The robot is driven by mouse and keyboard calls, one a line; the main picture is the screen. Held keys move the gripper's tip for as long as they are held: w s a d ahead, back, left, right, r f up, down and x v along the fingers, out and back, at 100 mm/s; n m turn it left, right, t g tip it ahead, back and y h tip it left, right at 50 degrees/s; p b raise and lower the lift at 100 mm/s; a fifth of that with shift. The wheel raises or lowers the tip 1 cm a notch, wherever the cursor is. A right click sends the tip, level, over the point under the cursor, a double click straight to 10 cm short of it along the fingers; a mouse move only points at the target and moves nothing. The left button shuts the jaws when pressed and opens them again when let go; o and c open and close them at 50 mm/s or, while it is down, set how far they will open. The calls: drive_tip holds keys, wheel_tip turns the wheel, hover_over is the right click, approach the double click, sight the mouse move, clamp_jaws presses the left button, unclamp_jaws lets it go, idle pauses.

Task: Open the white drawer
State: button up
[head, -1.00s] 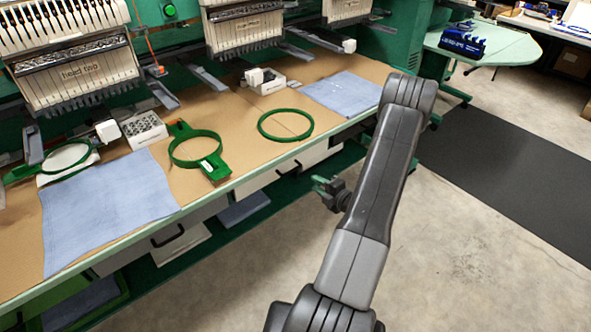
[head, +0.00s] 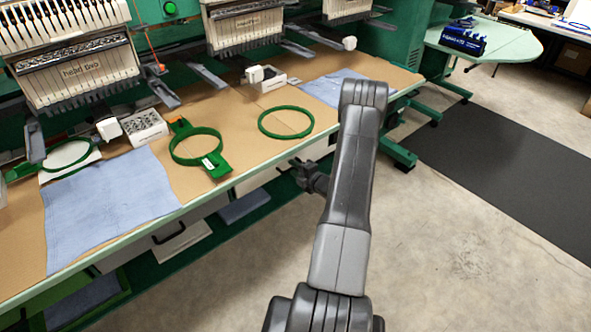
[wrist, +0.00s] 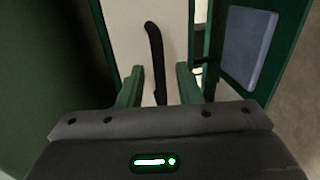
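The white drawer (head: 250,184) is under the long table's front edge, partly hidden by my arm and gripper. Its white front (wrist: 125,35) also fills the middle of the wrist view. A black bar handle (wrist: 156,60) runs down that front. My gripper (wrist: 159,84) is open, its green fingers on either side of the handle, with a gap visible on both sides. I cannot tell how deep the handle lies between them. In the head view my gripper (head: 303,172) is at the drawer front, mostly hidden behind my forearm. The drawer looks shut.
A second white front with a black handle (head: 168,235) is further left under the table. The table top (head: 225,125) holds green hoops, blue cloths and small boxes below embroidery heads. A green shelf (head: 150,275) runs low underneath. Floor (head: 450,250) to the right is clear.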

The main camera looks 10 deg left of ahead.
clamp_jaws()
drive_tip(key=shift+s+d, duration=0.1)
drive_tip(key=f+b+v, duration=0.1)
drive_tip(key=f+v, duration=0.2)
drive_tip(key=v, duration=1.1)
drive_tip(key=d+f+b+v, duration=0.1)
drive_tip(key=f+v, duration=0.2)
drive_tip(key=v, duration=1.2)
drive_tip(key=shift+s+d, duration=0.3)
drive_tip(key=shift+s, duration=0.3)
drive_tip(key=shift+f, duration=0.1)
unclamp_jaws()
